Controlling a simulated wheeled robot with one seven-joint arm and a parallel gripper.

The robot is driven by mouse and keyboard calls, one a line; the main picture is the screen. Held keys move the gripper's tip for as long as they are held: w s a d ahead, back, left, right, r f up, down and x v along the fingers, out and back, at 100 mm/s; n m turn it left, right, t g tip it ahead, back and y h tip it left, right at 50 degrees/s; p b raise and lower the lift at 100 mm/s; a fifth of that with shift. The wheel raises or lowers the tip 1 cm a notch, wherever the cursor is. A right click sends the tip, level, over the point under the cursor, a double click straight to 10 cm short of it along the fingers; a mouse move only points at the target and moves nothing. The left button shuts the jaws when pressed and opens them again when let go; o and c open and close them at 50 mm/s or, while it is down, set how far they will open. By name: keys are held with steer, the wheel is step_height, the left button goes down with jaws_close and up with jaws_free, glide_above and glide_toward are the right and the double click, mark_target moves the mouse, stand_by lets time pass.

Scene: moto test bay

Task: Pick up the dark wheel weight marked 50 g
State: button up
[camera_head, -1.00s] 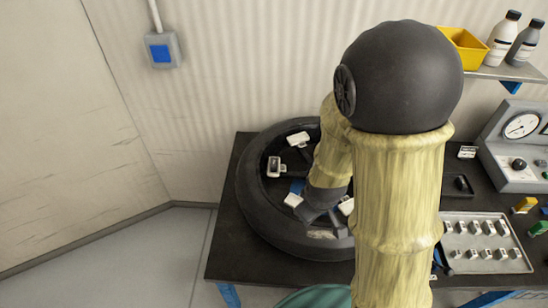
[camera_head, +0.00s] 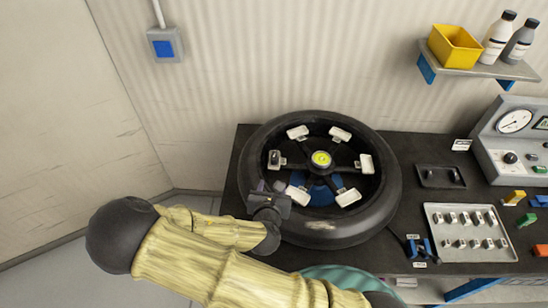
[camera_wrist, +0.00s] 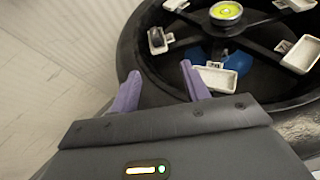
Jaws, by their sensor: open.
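A small dark weight (camera_wrist: 156,38) sits in the white tray (camera_head: 275,167) at the wheel's left; it also shows in the head view (camera_head: 276,158). No 50 g marking is readable on it. Another small dark piece (camera_wrist: 284,46) lies by the right tray in the wrist view; I cannot tell what it is. My gripper (camera_head: 270,187) is open and empty, over the left front rim of the wheel (camera_head: 250,205). In the wrist view its purple fingers (camera_wrist: 160,70) stand apart, with the left tray beyond their tips.
Several other white trays (camera_head: 298,132) ring the yellow-green hub (camera_head: 321,158). A metal tray (camera_head: 470,257) of several silver weights and a black tray (camera_head: 440,184) lie right on the dark bench. A gauge box (camera_head: 512,160) stands far right. The wall is behind.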

steer(key=shift+a+r+n+t+y, duration=0.25)
steer(key=shift+a+n+t+y, duration=0.1)
steer(key=shift+n, duration=0.35)
steer(key=shift+w+f+b, duration=0.1)
steer(key=shift+f+b, duration=0.05)
steer(key=shift+b, duration=0.15)
steer(key=b, duration=0.2)
steer(key=shift+w+a+f+b, duration=0.1)
steer(key=shift+w+f+b, duration=0.2)
steer(key=shift+w, duration=0.05)
steer(key=b+x, duration=0.1)
steer(key=b, duration=0.4)
steer(key=shift+w+f, duration=0.1)
steer(key=shift+w, duration=0.15)
steer(key=p, duration=0.2)
glide_toward(274, 158)
steer(key=x, duration=0.3)
steer(key=shift+w+a, duration=0.15)
steer(key=shift+w, duration=0.25)
steer(key=shift+w, duration=0.15)
